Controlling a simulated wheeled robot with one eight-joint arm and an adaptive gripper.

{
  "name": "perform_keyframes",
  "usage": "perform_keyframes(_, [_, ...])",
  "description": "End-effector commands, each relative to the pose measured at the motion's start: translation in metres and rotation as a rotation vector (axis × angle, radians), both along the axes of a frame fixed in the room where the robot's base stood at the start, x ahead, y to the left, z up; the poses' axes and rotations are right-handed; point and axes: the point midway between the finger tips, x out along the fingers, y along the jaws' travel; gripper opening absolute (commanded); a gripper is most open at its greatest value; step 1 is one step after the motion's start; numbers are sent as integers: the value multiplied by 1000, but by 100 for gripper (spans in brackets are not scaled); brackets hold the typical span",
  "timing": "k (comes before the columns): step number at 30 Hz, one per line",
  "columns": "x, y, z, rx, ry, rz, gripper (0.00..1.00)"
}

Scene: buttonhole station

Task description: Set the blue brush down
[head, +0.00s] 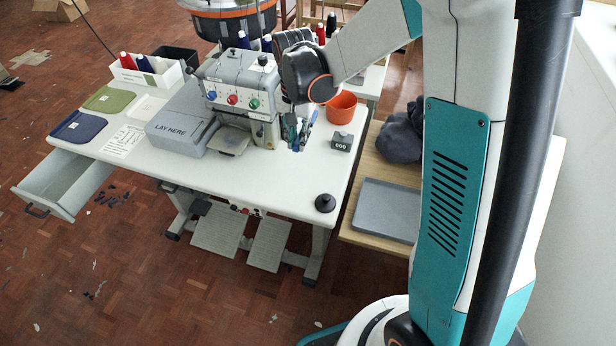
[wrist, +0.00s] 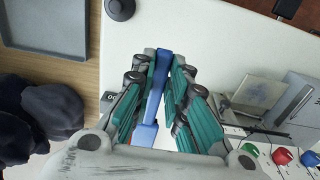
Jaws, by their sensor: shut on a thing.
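My gripper (head: 298,140) is above the white table (head: 290,185), just right of the sewing machine (head: 243,90) in the head view. In the wrist view my gripper (wrist: 164,58) is shut on the blue brush (wrist: 147,133). The brush lies lengthwise between the teal-and-grey fingers, and its far end shows at the fingertips. The fingers hide part of it. In the head view the brush is small and mostly hidden by the gripper. I cannot tell whether it touches the table.
An orange cup (head: 341,108) and a dark numbered block (head: 342,141) stand right of my gripper. A black round piece (head: 325,203) sits near the table's front right corner. A grey tray (head: 386,210) and dark cloth (head: 402,140) lie on the wooden side table. The front tabletop is mostly clear.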

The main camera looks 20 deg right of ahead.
Motion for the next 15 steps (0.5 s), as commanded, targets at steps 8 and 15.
perform_keyframes(8, [0, 0, -73, 0, 0, 2, 0])
perform_keyframes(15, [0, 0, -126, 0, 0, 3, 0])
